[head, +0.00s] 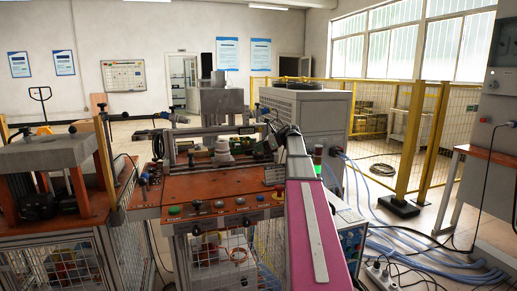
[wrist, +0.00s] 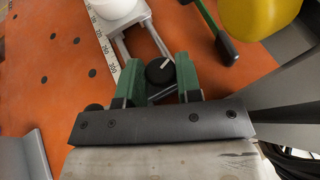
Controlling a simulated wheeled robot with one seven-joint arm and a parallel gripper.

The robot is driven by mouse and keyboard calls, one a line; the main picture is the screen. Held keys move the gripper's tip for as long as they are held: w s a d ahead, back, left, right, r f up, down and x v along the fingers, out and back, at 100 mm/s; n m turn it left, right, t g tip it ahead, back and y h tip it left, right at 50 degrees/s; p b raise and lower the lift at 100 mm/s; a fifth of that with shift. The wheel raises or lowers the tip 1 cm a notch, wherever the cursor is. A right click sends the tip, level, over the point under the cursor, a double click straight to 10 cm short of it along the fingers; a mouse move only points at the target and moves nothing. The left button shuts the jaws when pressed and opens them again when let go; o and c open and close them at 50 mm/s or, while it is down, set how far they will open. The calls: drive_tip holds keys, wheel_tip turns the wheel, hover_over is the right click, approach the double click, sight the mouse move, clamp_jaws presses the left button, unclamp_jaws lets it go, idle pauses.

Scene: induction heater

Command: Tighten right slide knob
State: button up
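In the wrist view a round black knob (wrist: 160,70) with a white mark on its top sits by the metal slide rails (wrist: 146,42). My gripper (wrist: 160,76) is open, with one green finger on each side of this knob. The fingers look apart from the knob, with gaps showing on both sides; their height relative to it is hard to tell. In the head view my pink arm reaches over the orange workbench (head: 150,212), and the knob is too small to make out there.
A white cylinder (wrist: 115,8) stands on the slide beside a ruler scale (wrist: 104,45). A green bar with a black end (wrist: 227,48) and a yellow rounded object (wrist: 270,25) lie to the right. The orange plate at left (wrist: 50,70) is mostly clear.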

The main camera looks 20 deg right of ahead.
drive_tip(key=shift+s+a+m+t+h, duration=0.15)
drive_tip(key=shift+m+t+h, duration=0.1)
drive_tip(key=shift+m+t, duration=0.25)
drive_tip(key=shift+s+m+t+h, duration=0.15)
drive_tip(key=shift+m+t+h, duration=0.1)
drive_tip(key=shift+m+t, duration=0.2)
drive_tip(key=shift+a+m+t+h, duration=0.1)
drive_tip(key=shift+m+t+h, duration=0.5)
drive_tip(key=shift+m+t, duration=0.15)
drive_tip(key=shift+w+m+t+h, duration=0.1)
drive_tip(key=shift+m+t+h, duration=0.3)
drive_tip(key=shift+m+t, duration=0.15)
drive_tip(key=o, duration=0.9)
drive_tip(key=v, duration=1.1)
drive_tip(key=shift+w, duration=0.1)
